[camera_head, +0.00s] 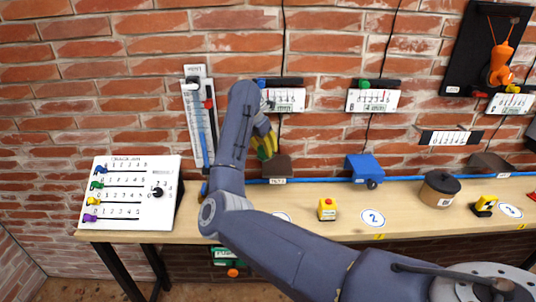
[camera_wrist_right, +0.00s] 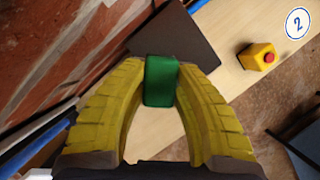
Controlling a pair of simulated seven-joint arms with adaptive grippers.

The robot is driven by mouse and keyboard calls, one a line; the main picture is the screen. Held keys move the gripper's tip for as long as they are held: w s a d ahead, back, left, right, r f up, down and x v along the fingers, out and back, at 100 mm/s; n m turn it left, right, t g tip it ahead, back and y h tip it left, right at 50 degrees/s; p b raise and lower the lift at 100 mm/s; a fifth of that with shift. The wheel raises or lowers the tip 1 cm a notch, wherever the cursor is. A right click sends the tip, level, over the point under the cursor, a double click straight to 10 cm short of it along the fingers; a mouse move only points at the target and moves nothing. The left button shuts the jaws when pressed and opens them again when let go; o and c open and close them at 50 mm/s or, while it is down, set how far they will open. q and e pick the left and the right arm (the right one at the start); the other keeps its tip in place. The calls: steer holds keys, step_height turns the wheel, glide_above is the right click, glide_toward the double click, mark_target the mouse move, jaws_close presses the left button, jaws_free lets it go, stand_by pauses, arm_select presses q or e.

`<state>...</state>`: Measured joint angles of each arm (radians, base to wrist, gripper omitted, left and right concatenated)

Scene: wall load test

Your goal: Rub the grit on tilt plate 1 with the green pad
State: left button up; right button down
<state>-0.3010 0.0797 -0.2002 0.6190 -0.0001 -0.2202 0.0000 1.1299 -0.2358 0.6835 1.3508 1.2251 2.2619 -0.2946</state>
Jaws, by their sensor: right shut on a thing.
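My right gripper (camera_head: 265,146) is shut on the green pad (camera_wrist_right: 160,80); in the wrist view the pad sits between the yellow fingertips (camera_wrist_right: 161,82). A dark brown tilted plate (camera_head: 279,168), apparently tilt plate 1, stands at the back of the bench by the wall. It also shows in the wrist view (camera_wrist_right: 183,38), just beyond the pad. The gripper is beside the plate's left side in the head view; I cannot tell whether the pad touches it. I can make out no grit on the plate. My left gripper is not in view.
A blue device (camera_head: 363,167), a yellow box with a red button (camera_head: 327,209) and a round brown pot (camera_head: 439,189) stand on the bench (camera_head: 410,222). A white slider panel (camera_head: 130,190) stands at the left. A blue rail (camera_head: 320,180) runs along the wall.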

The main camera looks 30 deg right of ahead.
steer(key=shift+r, duration=2.25)
